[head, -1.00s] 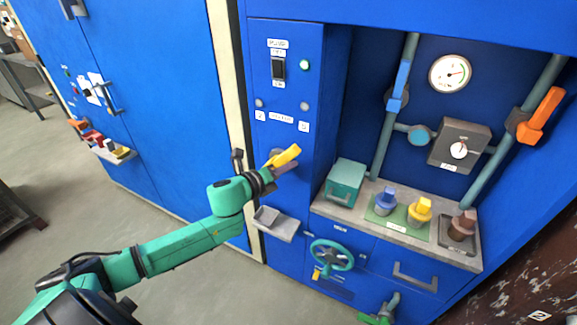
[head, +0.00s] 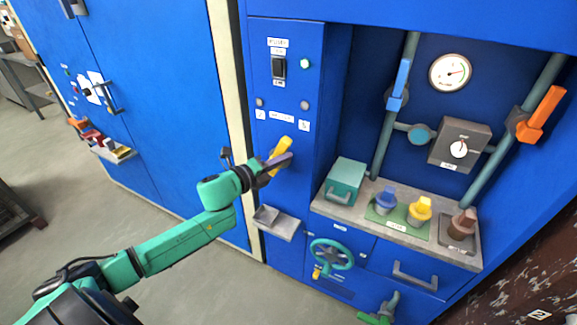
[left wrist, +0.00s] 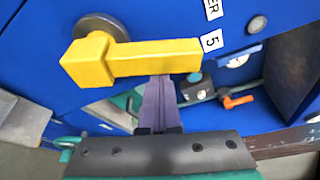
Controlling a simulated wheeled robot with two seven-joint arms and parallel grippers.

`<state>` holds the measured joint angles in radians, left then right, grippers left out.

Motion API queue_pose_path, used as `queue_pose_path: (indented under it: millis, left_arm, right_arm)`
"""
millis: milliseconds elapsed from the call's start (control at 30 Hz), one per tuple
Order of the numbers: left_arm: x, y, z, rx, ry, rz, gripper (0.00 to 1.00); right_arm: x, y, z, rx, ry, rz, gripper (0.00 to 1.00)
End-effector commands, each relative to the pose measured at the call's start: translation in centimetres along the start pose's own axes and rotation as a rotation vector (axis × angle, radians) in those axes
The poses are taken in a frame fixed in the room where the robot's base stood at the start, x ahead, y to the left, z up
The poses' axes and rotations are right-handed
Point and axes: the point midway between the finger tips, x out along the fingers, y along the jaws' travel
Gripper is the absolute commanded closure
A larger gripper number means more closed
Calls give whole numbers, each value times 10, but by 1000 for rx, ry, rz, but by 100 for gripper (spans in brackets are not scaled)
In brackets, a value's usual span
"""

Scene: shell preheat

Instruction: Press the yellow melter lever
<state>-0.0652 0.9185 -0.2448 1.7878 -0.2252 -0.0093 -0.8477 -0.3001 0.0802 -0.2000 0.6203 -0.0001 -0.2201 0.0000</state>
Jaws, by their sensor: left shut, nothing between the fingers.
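The yellow melter lever (head: 282,147) is on the blue panel front, below a row of small white labels, and stands steeply tilted in the head view. In the left wrist view, the lever (left wrist: 150,58) is a thick yellow bar running right from a block on a round grey hub. My left gripper (head: 288,157) is shut and empty. Its purple fingers cross in front of the lever in the head view. In the left wrist view, the fingertips (left wrist: 161,80) meet the lower edge of the bar and seem to touch it. My right gripper is out of view.
A small grey tray (head: 285,229) juts out below the lever. To the right are a teal box (head: 346,180), coloured knobs on a counter, a teal handwheel (head: 331,255), and pipes with a blue handle (head: 401,80) and an orange handle (head: 544,108).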

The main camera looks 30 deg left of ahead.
Motion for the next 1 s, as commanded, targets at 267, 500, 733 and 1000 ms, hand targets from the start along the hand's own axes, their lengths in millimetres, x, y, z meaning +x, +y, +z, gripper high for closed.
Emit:
queue_pose_path:
  millis: [267,500,733,1000]
  left_arm:
    - [-7,-2,20,-249,-4,-87,100]
    - [-12,0,36,-465,-4,-163,100]
    - [-18,6,51,-670,-5,-233,100]
    - [-22,15,64,-883,-4,-307,100]
  right_arm:
    - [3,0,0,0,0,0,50]
    - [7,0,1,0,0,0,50]
    - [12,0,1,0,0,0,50]
    - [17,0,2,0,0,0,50]
